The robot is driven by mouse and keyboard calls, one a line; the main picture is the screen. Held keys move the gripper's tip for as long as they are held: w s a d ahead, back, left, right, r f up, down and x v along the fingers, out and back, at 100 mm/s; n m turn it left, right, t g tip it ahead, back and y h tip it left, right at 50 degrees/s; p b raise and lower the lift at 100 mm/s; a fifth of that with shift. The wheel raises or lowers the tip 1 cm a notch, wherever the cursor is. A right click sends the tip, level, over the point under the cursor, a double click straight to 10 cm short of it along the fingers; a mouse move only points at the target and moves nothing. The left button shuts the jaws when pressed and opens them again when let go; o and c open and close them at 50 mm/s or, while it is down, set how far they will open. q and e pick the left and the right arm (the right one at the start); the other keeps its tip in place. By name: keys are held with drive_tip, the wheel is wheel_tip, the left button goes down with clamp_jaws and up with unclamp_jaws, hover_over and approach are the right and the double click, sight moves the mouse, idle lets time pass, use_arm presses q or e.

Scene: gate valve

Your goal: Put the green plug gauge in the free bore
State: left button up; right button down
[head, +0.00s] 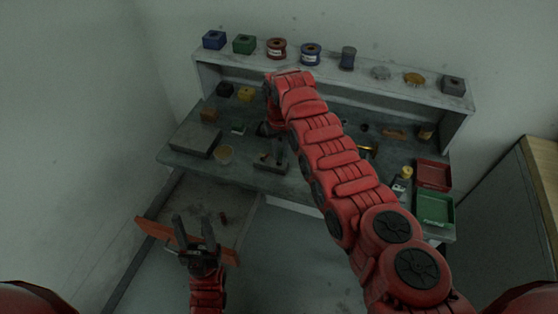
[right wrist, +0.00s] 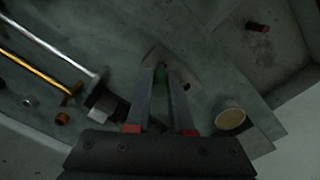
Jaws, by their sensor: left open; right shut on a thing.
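The green plug gauge (right wrist: 161,79) is between the fingertips of my right gripper (right wrist: 161,70), which is shut on it. Below it lies a small grey block (right wrist: 152,54) on the bench, with a dark bore (right wrist: 187,86) showing to the right of the fingers. I cannot tell whether the gauge's lower end touches the block. The block also shows in the head view (head: 264,161), with the right gripper (head: 278,153) just above it, and the gauge is not discernible there. My left gripper (head: 194,225) is open and empty, in front of the bench over an open drawer.
The drawer (head: 190,190) holds a small red item (right wrist: 258,27). A grey flat box (head: 195,140) is at the bench's left, red (head: 433,175) and green (head: 434,209) trays at its right. Several items line the shelf (head: 345,76).

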drive_tip(key=b, duration=0.2)
drive_tip(key=shift+w+a+f+b, duration=0.2)
drive_tip(key=shift+w+f+b, duration=0.1)
drive_tip(key=shift+f+b, duration=0.05)
wheel_tip(320, 180, down, 3)
drive_tip(key=shift+f+b, duration=0.1)
drive_tip(key=shift+b, duration=0.35)
drive_tip(key=shift+r, duration=0.2)
drive_tip(key=c, duration=0.8)
unclamp_jaws()
wheel_tip(320, 180, up, 11)
drive_tip(key=shift+r+b, duration=0.1)
drive_tip(key=shift+b, duration=0.85)
drive_tip(key=shift+r, duration=0.35)
